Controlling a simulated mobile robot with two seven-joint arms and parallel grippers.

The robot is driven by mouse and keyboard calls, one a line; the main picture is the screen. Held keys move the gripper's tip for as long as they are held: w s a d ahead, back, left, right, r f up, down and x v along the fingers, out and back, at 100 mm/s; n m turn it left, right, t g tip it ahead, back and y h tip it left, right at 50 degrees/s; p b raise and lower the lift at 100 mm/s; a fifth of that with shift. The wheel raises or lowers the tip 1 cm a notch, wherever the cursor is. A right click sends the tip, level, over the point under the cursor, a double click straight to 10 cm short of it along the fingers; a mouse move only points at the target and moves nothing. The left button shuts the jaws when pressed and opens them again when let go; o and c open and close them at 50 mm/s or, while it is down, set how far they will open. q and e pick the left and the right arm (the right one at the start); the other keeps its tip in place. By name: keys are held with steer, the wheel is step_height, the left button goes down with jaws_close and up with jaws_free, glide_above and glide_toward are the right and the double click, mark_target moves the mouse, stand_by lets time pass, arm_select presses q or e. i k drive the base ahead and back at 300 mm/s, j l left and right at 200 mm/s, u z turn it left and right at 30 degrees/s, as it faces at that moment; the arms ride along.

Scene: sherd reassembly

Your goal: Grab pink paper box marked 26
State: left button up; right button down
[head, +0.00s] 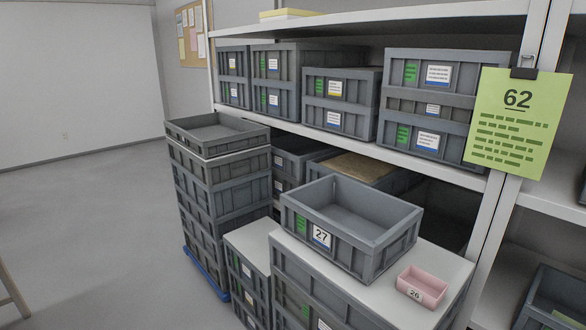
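A small open pink paper box (424,283) marked 26 sits at the right front of a white top (452,265) on a stack of grey crates. Its label is on the side facing me, and the box looks empty. A larger grey crate (352,226) marked 27 stands on the same top, just left of and behind the pink box, with a narrow gap between them. Neither of my grippers shows in the head view.
Grey crates fill the metal shelf (440,167) behind. A tall crate stack (222,185) stands at the left. A green sheet (517,120) marked 62 hangs from the shelf post. Another crate (556,300) is at the lower right. Floor (100,220) at the left is clear.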

mark_target(422, 287)
steer(key=l+z, duration=0.2)
steer(key=l, duration=0.25)
steer(key=i+l+z, duration=0.15)
steer(key=l, duration=0.25)
steer(key=i+l+z, duration=0.2)
steer(key=l, duration=0.25)
steer(key=i+l+z, duration=0.15)
steer(key=l, duration=0.25)
steer(key=k, duration=0.05)
